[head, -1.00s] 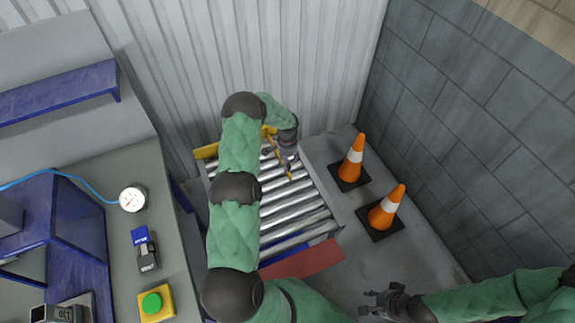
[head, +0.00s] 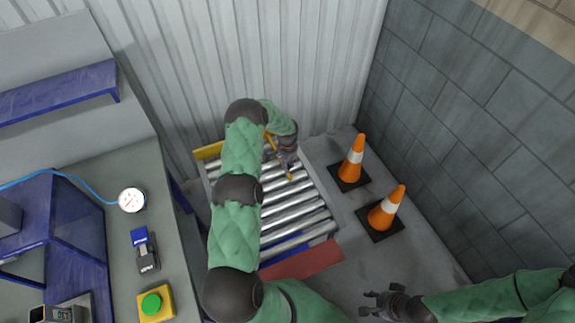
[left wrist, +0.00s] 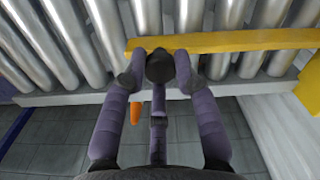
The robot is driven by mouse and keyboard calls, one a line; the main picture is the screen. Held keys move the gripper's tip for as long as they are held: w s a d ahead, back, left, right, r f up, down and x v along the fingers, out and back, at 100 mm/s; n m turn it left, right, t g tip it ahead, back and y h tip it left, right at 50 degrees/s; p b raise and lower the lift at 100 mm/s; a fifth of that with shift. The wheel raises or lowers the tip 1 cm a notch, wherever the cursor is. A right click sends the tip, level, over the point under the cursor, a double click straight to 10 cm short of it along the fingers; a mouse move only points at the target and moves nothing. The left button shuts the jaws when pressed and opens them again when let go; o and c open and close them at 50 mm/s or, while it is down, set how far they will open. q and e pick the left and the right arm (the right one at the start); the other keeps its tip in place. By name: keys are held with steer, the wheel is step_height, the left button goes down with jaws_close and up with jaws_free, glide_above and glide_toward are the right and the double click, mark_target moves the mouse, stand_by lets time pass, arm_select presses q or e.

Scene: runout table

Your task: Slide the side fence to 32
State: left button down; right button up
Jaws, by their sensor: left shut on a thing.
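The side fence (left wrist: 230,40) is a yellow bar lying across the metal rollers in the left wrist view. In the head view a thin strip of it (head: 289,174) shows beside my left gripper (head: 282,160). A black round knob (left wrist: 160,66) sits at the fence's near edge. My left gripper's fingers (left wrist: 154,76) are shut on this knob, one on each side. No scale or number for 32 is readable. My right gripper (head: 371,301) is away from the table at the bottom, fingers apart and empty.
The roller table (head: 290,215) has a yellow end bar (head: 207,151) near the corrugated wall. Two orange cones (head: 352,160) (head: 388,207) stand right of it.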

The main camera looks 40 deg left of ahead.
arm_select(q)
steer(key=shift+s+a+b, duration=0.15)
steer(key=shift+s+b, duration=0.25)
steer(key=shift+b, duration=0.05)
steer(key=c, duration=0.9)
jaws_free()
steer(key=shift+c, duration=0.2)
steer(key=shift+r, duration=0.1)
step_height(320, 180, up, 12)
